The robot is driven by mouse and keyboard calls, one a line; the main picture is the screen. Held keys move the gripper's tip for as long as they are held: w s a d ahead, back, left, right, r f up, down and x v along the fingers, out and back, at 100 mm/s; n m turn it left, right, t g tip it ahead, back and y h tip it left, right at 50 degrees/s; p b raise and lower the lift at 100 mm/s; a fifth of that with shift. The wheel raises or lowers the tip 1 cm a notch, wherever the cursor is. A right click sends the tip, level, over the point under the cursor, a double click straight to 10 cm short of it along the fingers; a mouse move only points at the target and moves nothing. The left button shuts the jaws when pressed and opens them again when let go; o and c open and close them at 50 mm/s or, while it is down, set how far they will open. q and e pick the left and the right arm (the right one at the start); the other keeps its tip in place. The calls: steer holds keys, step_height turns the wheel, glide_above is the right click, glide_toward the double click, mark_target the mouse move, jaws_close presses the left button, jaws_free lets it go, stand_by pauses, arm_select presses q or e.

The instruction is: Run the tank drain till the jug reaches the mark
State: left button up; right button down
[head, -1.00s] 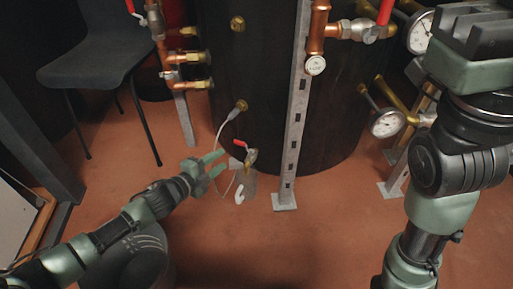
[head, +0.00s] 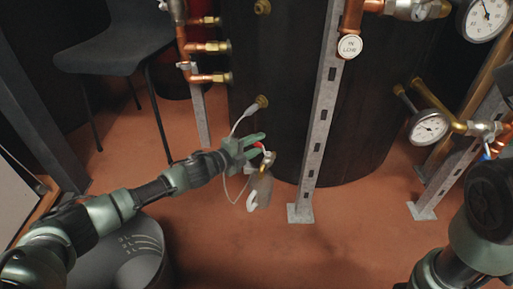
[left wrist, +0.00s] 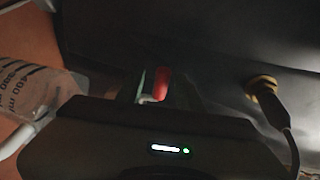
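The tank (head: 290,85) is a tall dark cylinder. Low on its front is a drain valve (head: 267,160) with a red lever (head: 261,147). A small clear jug (head: 262,188) with a white handle hangs or stands just under the valve; I cannot tell which. In the left wrist view, the jug (left wrist: 38,88) shows printed ml graduations, and its water level cannot be made out. My left gripper (head: 258,145) is at the lever. In the left wrist view, the red lever (left wrist: 161,84) stands between the fingers, which look apart. My right gripper is out of view.
A galvanised post (head: 317,120) stands right of the valve, its foot on the floor. Copper pipes (head: 205,47) and gauges (head: 428,128) flank the tank. A thin cable runs from a brass fitting (head: 262,101).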

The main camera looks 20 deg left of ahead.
arm_select(q)
jaws_close()
steer(key=shift+d, duration=0.1)
steer(key=shift+s+n+t+y+p, duration=0.4)
steer(key=shift+n+y, duration=0.65)
steer(key=shift+y, duration=0.35)
steer(key=shift+s+n+t+y+p, duration=0.4)
steer(key=shift+n+y+p, duration=0.15)
steer(key=shift+n+y, duration=0.7)
steer(key=shift+s+n+t+y+p, duration=0.4)
steer(key=shift+n+y, duration=0.5)
steer(key=shift+y, duration=0.65)
